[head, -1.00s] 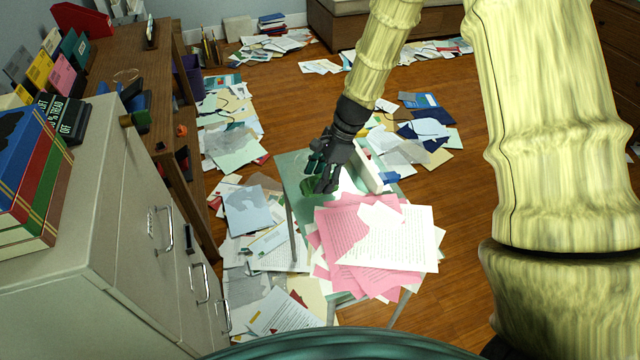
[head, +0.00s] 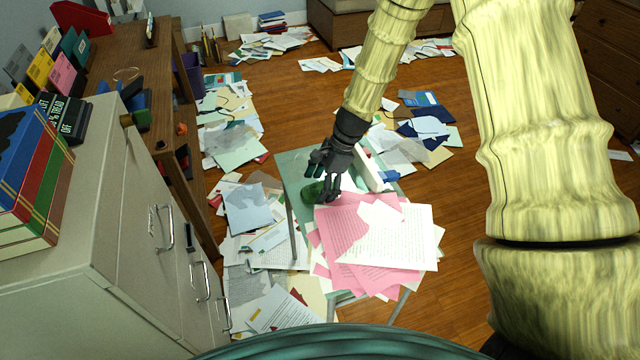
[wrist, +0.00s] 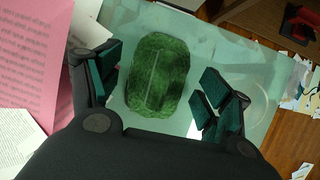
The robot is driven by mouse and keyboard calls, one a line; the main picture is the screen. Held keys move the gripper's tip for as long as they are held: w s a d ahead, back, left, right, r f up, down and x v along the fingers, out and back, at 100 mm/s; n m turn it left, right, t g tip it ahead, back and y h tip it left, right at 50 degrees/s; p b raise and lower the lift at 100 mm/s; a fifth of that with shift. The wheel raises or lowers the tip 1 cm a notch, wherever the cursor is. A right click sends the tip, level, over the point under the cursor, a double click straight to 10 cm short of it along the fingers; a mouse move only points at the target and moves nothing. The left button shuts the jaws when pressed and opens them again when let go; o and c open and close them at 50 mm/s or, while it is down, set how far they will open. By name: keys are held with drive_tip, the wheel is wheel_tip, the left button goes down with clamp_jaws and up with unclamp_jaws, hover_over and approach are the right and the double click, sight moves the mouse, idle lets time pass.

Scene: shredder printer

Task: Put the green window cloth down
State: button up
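The green window cloth (wrist: 157,75) is a dark green, fuzzy pad with a pale line down its middle. It appears to lie on the glass-topped table (wrist: 200,50). In the head view, the cloth (head: 312,193) is at the table's left side, partly covered by my fingers. My gripper (head: 324,191) is just over the cloth. In the wrist view, my gripper (wrist: 165,84) has its fingers spread on both sides of the cloth, with clear gaps, so it is open and not holding it.
Pink and white papers (head: 375,240) are piled on the table's near right part. A white device (head: 372,168) stands behind them. Loose papers cover much of the floor around the table. A grey filing cabinet (head: 130,230) stands at the left, with a wooden desk (head: 120,60) behind it.

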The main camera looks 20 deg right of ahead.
drive_tip(key=shift+r, duration=0.1)
drive_tip(key=v, duration=1.2)
drive_tip(key=shift+b, duration=0.45)
